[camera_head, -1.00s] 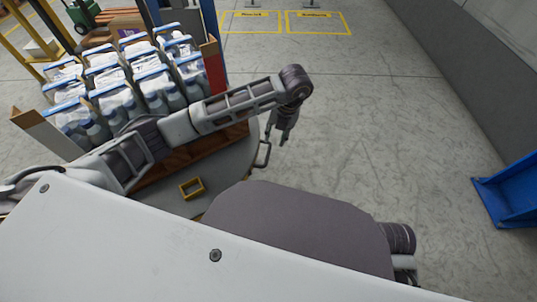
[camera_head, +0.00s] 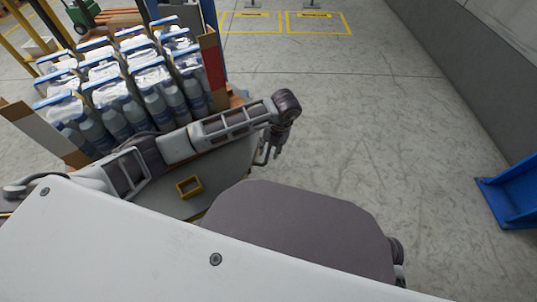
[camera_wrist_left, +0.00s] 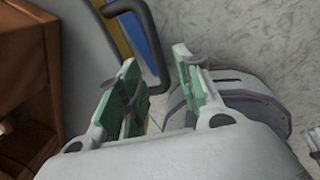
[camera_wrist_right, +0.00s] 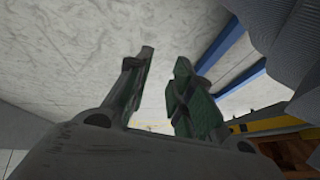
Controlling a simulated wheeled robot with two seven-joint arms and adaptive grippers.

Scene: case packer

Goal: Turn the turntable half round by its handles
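The grey round turntable (camera_head: 226,178) lies left of centre in the head view, with a pallet load of bottle packs (camera_head: 125,100) on it. A dark bent handle (camera_head: 259,155) stands out at its right edge. My left gripper (camera_head: 273,148) is close beside this handle. In the left wrist view the handle (camera_wrist_left: 154,40) runs down to the gap between the open fingers (camera_wrist_left: 158,85), with no closed grip on it. My right gripper (camera_wrist_right: 162,75) shows only in its own wrist view, open and empty; no handle shows there. Other handles are hidden or cannot be made out.
A yellow square bracket (camera_head: 189,187) sits on the near part of the turntable. Cardboard corner boards (camera_head: 212,70) stand at the load. A blue steel frame (camera_head: 512,190) is at the far right by the wall. The concrete floor between (camera_head: 390,130) is clear.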

